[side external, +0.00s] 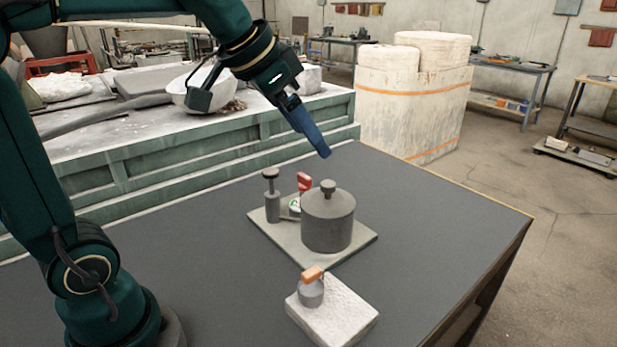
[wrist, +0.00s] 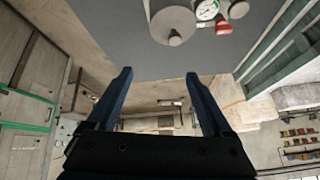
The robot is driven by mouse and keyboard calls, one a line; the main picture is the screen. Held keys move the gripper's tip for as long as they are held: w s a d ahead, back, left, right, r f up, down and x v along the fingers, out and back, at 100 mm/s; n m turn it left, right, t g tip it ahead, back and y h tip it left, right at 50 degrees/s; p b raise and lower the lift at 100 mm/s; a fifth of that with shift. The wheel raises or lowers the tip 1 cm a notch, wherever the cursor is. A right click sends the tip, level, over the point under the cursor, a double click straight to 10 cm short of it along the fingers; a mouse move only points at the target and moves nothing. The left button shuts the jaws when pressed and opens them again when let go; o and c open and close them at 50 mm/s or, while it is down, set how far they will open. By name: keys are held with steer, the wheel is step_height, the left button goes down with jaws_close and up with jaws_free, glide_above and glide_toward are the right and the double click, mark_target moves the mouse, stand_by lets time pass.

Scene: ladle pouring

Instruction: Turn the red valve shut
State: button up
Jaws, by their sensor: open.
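The red valve (side external: 304,182) stands on a vacuum unit on the table, between a grey pump post (side external: 272,197) and a grey lidded cylinder (side external: 328,221). In the wrist view the red valve (wrist: 223,27) is at the top, beside a small round gauge (wrist: 207,9). My gripper (side external: 320,152) is above and apart from the unit, over the cylinder's far side. In the wrist view its two blue fingers (wrist: 158,75) are spread wide with nothing between them. The valve's lower part is partly hidden by the cylinder in the side view.
A white block (side external: 345,318) with a small grey pot and orange top (side external: 312,287) sits near the front of the table. The grey base plate (side external: 355,250) carries the unit. A green bench (side external: 180,150) runs behind. The table's right side is clear.

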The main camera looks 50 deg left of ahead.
steer(key=w+a+f, duration=0.1)
steer(key=w+a, duration=0.3)
steer(key=w, duration=0.2)
steer(key=n+g, duration=0.2)
steer(key=n, duration=0.1)
glide_above(304, 175)
steer(key=s, duration=0.3)
steer(key=f, duration=1.3)
steer(key=shift+w+d+f, duration=0.1)
steer(key=shift+w+f, duration=0.15)
steer(key=shift+f, duration=0.05)
steer(key=shift+x, duration=2.3)
jaws_close()
steer(key=shift+m, duration=0.6)
steer(key=shift+w+a+m+g+h, duration=0.15)
steer(key=shift+m+h, duration=0.3)
steer(key=shift+m, duration=0.6)
steer(key=shift+s+a+m+g+h, duration=0.15)
steer(key=shift+m+h, duration=0.3)
steer(key=shift+m, duration=0.6)
steer(key=shift+d+m, duration=0.1)
steer(key=shift+m, duration=0.4)
